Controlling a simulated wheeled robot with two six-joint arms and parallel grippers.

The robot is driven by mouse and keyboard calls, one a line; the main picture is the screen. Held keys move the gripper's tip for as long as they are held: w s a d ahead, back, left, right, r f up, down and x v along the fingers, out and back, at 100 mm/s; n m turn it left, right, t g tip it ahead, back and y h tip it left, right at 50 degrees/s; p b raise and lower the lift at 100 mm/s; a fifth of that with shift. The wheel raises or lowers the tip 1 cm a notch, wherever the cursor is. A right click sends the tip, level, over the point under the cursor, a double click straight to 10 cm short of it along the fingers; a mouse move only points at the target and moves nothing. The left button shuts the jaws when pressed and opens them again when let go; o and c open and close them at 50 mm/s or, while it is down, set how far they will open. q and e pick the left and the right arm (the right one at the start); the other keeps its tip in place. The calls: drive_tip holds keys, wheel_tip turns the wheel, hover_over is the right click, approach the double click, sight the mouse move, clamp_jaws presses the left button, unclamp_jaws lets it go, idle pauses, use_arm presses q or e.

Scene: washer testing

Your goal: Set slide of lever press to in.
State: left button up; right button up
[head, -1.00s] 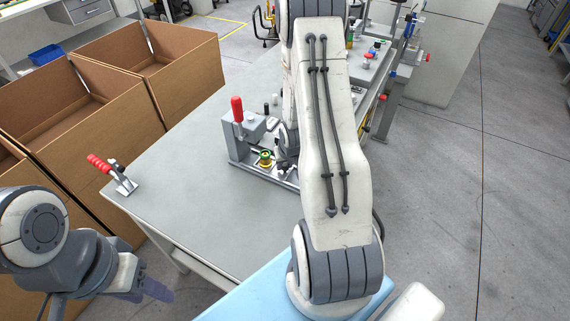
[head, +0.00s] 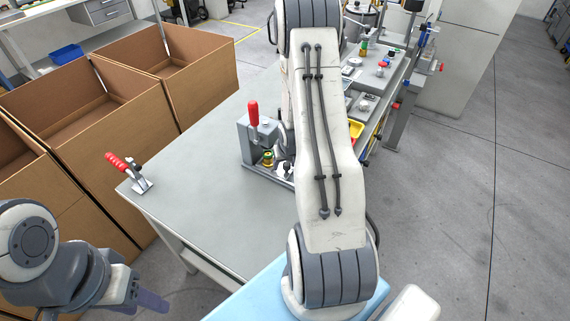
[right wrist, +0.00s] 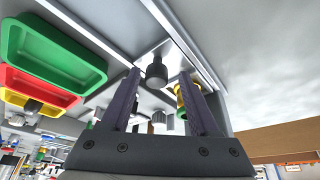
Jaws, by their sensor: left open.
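The lever press (head: 246,140), a grey block with an upright red handle (head: 253,113), stands on the table. A green and brass-coloured part (head: 268,158) sits at its front; my right arm covers the press's right side. In the right wrist view, my right gripper (right wrist: 159,76) has its fingers apart, with a dark grey round knob (right wrist: 157,72) between them and gaps on both sides. The green and brass part (right wrist: 183,98) shows beside the right finger. I cannot make out the slide's position. My left gripper (head: 150,300) is open and empty, low at the left, away from the press.
A red-handled toggle clamp (head: 135,175) stands at the table's left edge. Cardboard boxes (head: 110,130) line the left side. Green (right wrist: 50,50) and red (right wrist: 40,86) bins are left of my right gripper. The table (head: 200,200) between clamp and press is clear.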

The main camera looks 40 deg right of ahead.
drive_tip(key=p+v, duration=0.2)
drive_tip(key=v, duration=0.8)
drive_tip(key=shift+r+p, duration=0.25)
drive_tip(key=shift+p, duration=0.05)
drive_tip(key=shift+s, duration=0.1)
drive_tip(key=a+r+n+g+y, duration=0.1)
drive_tip(key=a+r+n, duration=0.25)
drive_tip(key=a, duration=0.65)
drive_tip(key=a+r+n, duration=0.2)
drive_tip(key=a+r, duration=0.3)
drive_tip(key=a, duration=0.5)
drive_tip(key=s+a+r+n+g+y, duration=0.1)
drive_tip(key=s+a+r+n, duration=0.2)
drive_tip(key=s+a, duration=0.4)
drive_tip(key=s+a+r+n+g+y, duration=0.1)
drive_tip(key=s+a+r+n, duration=0.3)
drive_tip(key=s+a, duration=0.4)
drive_tip(key=s+g, duration=0.1)
drive_tip(key=s, duration=0.2)
drive_tip(key=shift+s+a, duration=0.25)
drive_tip(key=shift+a, duration=0.1)
